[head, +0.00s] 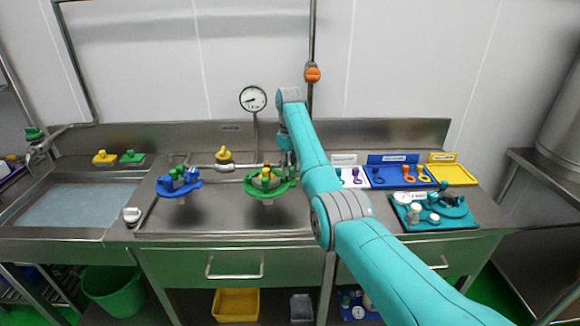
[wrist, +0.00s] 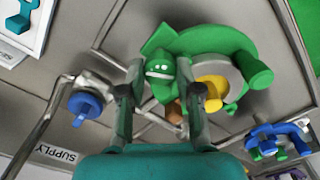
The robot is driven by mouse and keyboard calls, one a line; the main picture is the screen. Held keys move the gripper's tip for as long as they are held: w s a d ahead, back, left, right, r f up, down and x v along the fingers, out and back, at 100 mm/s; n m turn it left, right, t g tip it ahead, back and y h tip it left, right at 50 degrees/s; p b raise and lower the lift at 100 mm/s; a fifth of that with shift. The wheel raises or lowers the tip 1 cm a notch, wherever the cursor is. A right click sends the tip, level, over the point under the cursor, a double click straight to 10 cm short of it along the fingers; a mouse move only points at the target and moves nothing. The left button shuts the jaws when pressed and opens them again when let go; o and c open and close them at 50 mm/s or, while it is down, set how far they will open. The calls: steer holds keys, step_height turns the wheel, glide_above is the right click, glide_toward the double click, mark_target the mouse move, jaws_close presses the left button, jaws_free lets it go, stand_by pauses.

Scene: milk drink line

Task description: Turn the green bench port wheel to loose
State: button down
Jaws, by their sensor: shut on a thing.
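My gripper (head: 288,165) is at the wheel's right side in the head view. In the wrist view my gripper (wrist: 160,75) has its two fingers on either side of a green knob with white dots and is shut on it. The fingers hide part of the wheel's near edge. I cannot read any loose mark.
A blue wheel (head: 172,190) stands to the left on the bench. A yellow valve (head: 223,156) sits on the pipe behind, below a gauge (head: 253,98). Coloured trays (head: 452,176) and a teal tray (head: 455,222) of parts lie right. The bench front is clear.

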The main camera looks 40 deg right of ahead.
mark_target(290, 168)
steer(key=shift+n, duration=0.3)
stand_by(0.4)
steer(key=c, duration=0.8)
jaws_free()
steer(key=shift+r, duration=3.75)
